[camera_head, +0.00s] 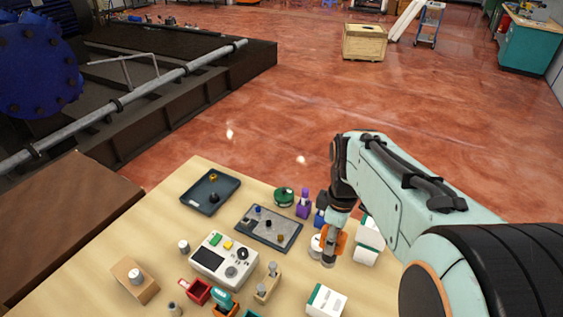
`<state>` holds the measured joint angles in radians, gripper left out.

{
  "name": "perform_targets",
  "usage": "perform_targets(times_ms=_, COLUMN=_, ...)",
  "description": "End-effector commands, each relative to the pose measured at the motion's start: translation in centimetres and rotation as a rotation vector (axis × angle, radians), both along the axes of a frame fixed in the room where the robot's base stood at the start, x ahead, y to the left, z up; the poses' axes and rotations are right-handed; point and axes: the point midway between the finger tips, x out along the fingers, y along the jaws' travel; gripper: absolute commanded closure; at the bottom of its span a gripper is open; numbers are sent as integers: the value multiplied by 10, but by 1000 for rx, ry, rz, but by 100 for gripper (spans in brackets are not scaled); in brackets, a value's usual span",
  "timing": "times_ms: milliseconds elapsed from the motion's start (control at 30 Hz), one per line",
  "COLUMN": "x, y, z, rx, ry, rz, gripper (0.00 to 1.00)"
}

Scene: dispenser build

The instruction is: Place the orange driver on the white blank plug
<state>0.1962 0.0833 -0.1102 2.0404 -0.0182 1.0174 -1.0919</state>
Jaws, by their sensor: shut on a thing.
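My gripper (328,255) is at the right part of the table, pointing down and shut. Orange parts show at its end, and I take them to be the orange driver (338,239); gripper and arm hide much of its shape. A small white cylinder (136,275) stands on a tan block at the left, and another pale cylinder (184,246) stands behind it to the right. I cannot tell which one is the white blank plug. Both are well to the left of my gripper and apart from it.
A white console (222,258) with coloured buttons is mid-table. A dark tray (211,180) and a grey panel (268,240) lie behind it. White boxes (326,301), a red bin (196,291) and a tan holder (267,283) stand near the front.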

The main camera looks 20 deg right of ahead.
Motion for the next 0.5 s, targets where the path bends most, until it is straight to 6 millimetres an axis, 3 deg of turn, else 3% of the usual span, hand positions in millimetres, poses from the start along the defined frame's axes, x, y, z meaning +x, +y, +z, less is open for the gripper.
perform_targets(times_ms=167, x=25, y=-14, z=-14, rx=1, ry=4, rz=-18, gripper=100)
perform_targets(times_ms=367, x=80, y=-31, z=-40, rx=1, ry=2, rz=-18, gripper=100)
perform_targets(times_ms=500, x=105, y=-39, z=-69, rx=1, ry=4, rz=-18, gripper=100)
